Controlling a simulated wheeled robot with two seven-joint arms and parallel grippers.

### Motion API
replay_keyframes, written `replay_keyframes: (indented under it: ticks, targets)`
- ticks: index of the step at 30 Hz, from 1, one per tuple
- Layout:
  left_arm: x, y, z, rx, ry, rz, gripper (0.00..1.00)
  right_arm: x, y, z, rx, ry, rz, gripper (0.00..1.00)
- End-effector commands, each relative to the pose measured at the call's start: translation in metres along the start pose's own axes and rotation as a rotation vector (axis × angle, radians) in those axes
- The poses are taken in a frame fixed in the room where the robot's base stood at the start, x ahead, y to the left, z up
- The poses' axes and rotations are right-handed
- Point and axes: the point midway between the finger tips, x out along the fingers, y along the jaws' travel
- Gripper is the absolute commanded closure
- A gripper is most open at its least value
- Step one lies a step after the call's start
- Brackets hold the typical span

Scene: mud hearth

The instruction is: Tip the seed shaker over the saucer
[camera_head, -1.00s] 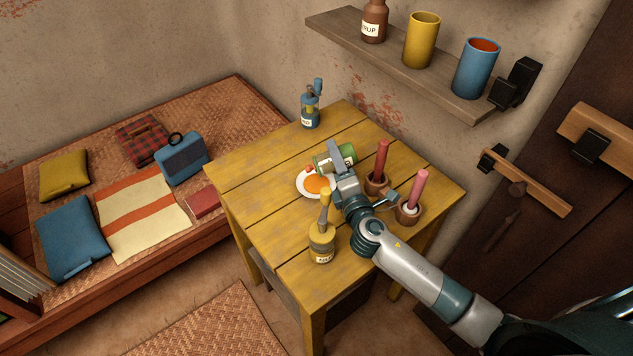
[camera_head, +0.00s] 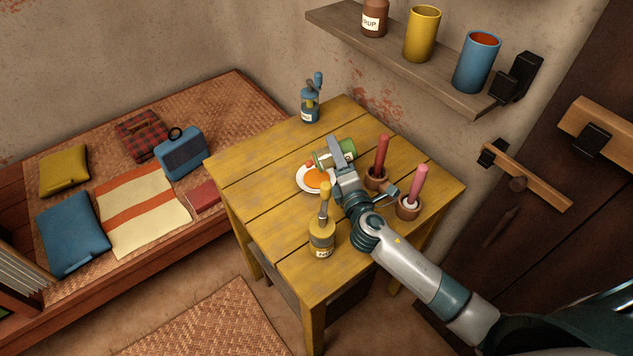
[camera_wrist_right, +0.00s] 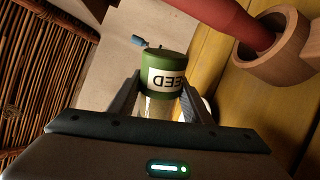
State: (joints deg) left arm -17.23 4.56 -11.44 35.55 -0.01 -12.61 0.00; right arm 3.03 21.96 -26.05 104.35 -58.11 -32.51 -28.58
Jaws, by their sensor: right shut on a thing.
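The seed shaker (camera_head: 348,148) has a green end and a pale label. It lies on its side in my right gripper (camera_head: 336,153), with its other end toward the saucer (camera_head: 303,187). In the right wrist view the shaker (camera_wrist_right: 162,62) shows its green part and SEED label between the two fingers. My right gripper (camera_wrist_right: 160,105) is shut on it. The saucer is white with an orange patch in it, and the shaker's left end is above or beside its back edge. A small red bit shows there. I see no falling seeds. My left gripper is out of view.
A yellow bottle (camera_head: 321,238) stands near the table's front. A red stick (camera_head: 382,155) and a pink stick (camera_head: 419,183) stand in wooden holders right of my gripper. A blue bottle (camera_head: 310,105) stands at the back corner. The table's left side is clear.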

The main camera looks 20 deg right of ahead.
Motion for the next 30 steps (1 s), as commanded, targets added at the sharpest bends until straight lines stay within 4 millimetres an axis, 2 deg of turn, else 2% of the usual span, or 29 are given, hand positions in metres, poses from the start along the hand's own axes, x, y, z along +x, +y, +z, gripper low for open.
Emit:
replay_keyframes:
  ticks: [2,12,23,30]
  targets:
    - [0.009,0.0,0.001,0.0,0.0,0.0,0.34,0.0,-0.008,-0.002,0.0,0.0,0.001,0.81]
    - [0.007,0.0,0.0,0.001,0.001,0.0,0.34,0.0,-0.007,-0.002,-0.001,0.0,0.002,0.81]
    - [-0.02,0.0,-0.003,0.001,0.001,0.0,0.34,0.0,0.021,0.006,0.0,0.0,0.002,0.81]
    - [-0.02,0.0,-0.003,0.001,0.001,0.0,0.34,0.0,0.021,0.006,0.0,0.0,0.001,0.81]
